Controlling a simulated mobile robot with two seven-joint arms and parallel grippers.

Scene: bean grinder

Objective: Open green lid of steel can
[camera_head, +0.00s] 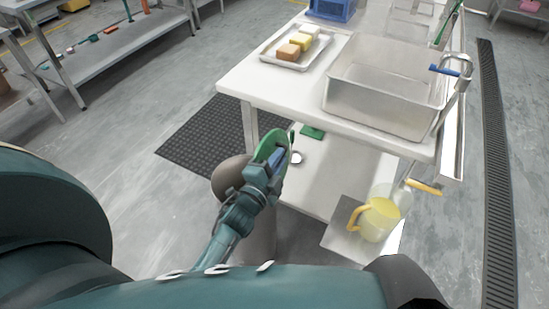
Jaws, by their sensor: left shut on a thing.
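The green lid (271,146) is a round disc, steeply tilted, in the middle of the head view. My left gripper (270,168) is shut on it. The steel can (228,177) is grey-brown and stands on the floor beside the white table, behind and below my left gripper. My left wrist hides much of the can. The lid is raised at the can's right side; I cannot tell whether it still touches the rim. My right gripper is not in view.
The white table (270,97) holds a tray of blocks (282,60) and a clear bin (386,95). Its lower shelf (322,172) is close to the lid's right. A yellow jug (378,219) stands at lower right. A black mat (205,128) lies on open floor to the left.

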